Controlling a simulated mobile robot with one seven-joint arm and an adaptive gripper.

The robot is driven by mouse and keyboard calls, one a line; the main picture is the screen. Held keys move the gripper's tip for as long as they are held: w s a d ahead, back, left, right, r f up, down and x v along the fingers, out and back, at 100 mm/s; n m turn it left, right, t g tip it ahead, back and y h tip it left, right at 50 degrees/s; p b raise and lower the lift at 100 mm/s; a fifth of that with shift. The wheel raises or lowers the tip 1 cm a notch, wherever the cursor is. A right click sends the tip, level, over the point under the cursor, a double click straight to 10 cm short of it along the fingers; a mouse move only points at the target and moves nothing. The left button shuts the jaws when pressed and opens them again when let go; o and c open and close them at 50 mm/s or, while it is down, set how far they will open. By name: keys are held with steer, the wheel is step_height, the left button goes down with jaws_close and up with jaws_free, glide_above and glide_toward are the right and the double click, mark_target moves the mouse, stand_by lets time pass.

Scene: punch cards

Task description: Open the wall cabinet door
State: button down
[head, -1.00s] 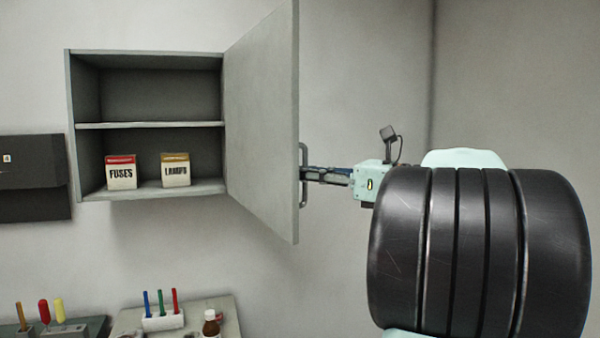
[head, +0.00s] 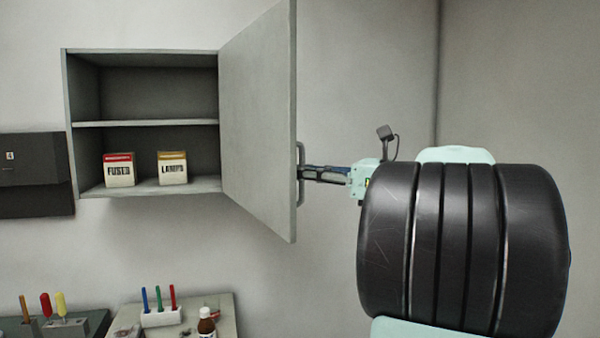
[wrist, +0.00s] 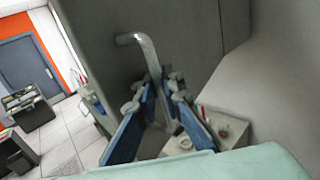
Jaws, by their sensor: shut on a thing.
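The grey wall cabinet (head: 145,124) stands open at the upper left of the head view. Its door (head: 255,130) is swung wide, hinged on the right side and jutting out toward me. The bar handle (head: 301,160) is on the door's outer face near its free edge; the wrist view shows it as a pale bar (wrist: 148,52). My gripper (head: 304,172) is shut on the handle from the right. In the wrist view its blue-padded fingers (wrist: 163,100) sit on both sides of the bar. The exact contact is partly hidden.
A FUSES box (head: 119,171) and a LAMPS box (head: 172,169) stand on the cabinet's bottom shelf. Below are a pen holder (head: 162,317), a brown bottle (head: 207,323) and a screwdriver rack (head: 65,327). A dark panel (head: 35,175) hangs left. The wall right of the door is bare.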

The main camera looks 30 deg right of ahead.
steer(key=shift+f, duration=0.2)
steer(key=c, duration=2.4)
jaws_free()
steer(key=shift+o, duration=0.3)
steer(key=shift+s+d+r, duration=0.1)
steer(key=shift+s+r, duration=0.05)
steer(key=v, duration=1.2)
